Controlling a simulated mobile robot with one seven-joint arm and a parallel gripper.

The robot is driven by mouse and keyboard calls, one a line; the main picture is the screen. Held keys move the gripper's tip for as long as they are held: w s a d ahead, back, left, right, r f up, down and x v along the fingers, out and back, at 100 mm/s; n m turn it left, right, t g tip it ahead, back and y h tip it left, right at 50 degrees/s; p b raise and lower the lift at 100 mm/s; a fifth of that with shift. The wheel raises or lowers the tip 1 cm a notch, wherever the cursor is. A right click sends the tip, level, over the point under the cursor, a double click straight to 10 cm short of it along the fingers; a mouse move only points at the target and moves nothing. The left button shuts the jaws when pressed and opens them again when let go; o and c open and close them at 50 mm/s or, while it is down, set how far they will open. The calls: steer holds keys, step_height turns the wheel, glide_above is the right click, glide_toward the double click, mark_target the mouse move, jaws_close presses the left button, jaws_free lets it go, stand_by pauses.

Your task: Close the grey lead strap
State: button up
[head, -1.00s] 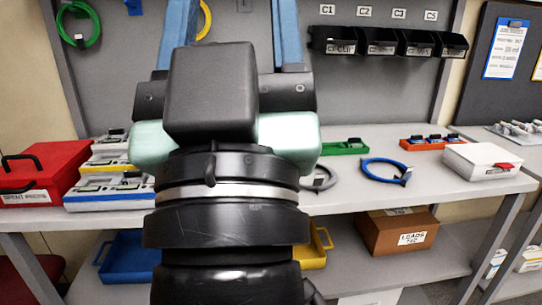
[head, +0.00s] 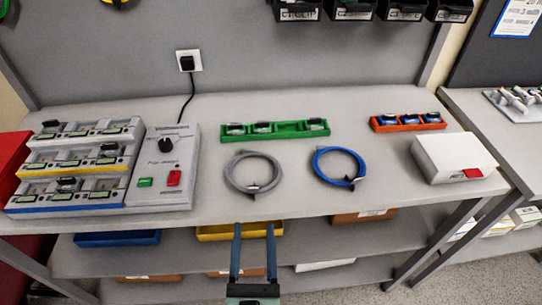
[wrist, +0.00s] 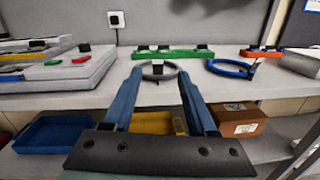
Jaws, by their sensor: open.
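The grey lead (head: 252,172) lies coiled on the bench, left of the blue lead. A small dark strap (head: 253,188) sits at the near side of its coil; I cannot tell from here how far it is open. In the wrist view the grey lead (wrist: 147,68) shows beyond and between my fingers. My gripper (head: 254,228) is open and empty, in front of the bench's near edge, with its two blue fingers pointing toward the grey lead. It also shows in the wrist view (wrist: 158,80).
The blue lead (head: 340,166) lies to the right. A green tray (head: 275,139) is behind both coils. A pump station (head: 164,168) stands left, an orange tray (head: 408,127) and white box (head: 452,160) right. Yellow (head: 238,233) and blue bins (head: 117,239) are on the shelf below.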

mark_target(253, 188)
steer(key=shift+n, duration=0.7)
steer(key=w+p, duration=0.1)
steer(key=w, duration=0.3)
steer(key=w+f+p, duration=0.1)
steer(key=w, duration=0.7)
steer(key=shift+w+d+f+p, duration=0.15)
steer(key=shift+d+p, duration=0.1)
steer(key=shift+p, duration=0.15)
jaws_close()
